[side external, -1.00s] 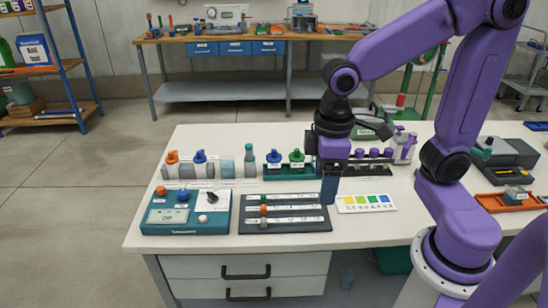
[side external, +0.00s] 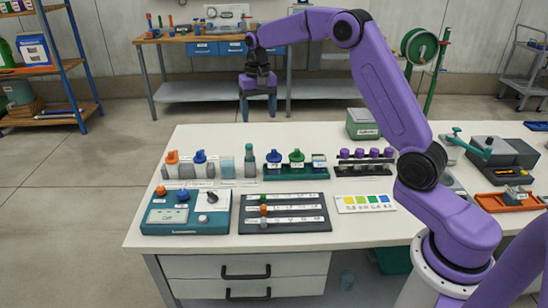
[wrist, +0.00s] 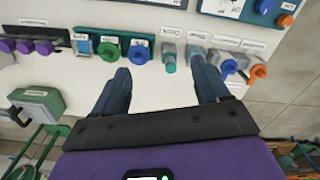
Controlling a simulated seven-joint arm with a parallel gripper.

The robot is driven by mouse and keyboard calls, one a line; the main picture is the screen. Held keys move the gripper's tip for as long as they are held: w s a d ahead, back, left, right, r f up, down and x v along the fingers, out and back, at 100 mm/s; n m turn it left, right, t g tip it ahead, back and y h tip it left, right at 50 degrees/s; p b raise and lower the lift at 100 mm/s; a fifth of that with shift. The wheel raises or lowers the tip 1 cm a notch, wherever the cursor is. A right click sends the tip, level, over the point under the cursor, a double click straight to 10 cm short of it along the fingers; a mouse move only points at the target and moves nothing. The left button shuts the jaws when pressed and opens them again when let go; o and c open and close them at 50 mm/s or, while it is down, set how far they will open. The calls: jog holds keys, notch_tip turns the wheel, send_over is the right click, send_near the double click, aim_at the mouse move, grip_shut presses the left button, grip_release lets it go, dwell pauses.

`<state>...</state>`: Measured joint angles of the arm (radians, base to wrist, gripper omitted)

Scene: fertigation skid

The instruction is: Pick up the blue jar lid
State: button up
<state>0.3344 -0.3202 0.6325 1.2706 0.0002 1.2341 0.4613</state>
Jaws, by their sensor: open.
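I cannot tell for sure which blue piece is the jar lid. A small clear bluish jar (side external: 227,170) stands beside a teal-topped bottle (side external: 250,160); the jar also shows in the wrist view (wrist: 196,50). A blue knobbed piece (side external: 200,157) stands left of them, beside an orange one (side external: 172,157). Another blue knobbed piece (side external: 274,157) sits in a dark green rack with a green one (side external: 296,156).
A teal control box (side external: 185,224) and a dark slider panel (side external: 284,226) lie along the front. Purple-capped pieces (side external: 362,155) and a grey-green box (side external: 363,123) stand to the right. A colour card (side external: 365,203) lies flat. The table's back left is clear.

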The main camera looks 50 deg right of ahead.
aim_at(274, 151)
jog(key=w+d+f+m, duration=0.3)
jog(key=d+m, duration=0.1)
jog(key=d, duration=0.5)
jog(key=f, duration=1.6)
jog(key=shift+s+d+f, duration=0.15)
jog(key=shift+d+f, duration=0.05)
jog(key=shift+f, duration=0.2)
jog(key=c, duration=0.8)
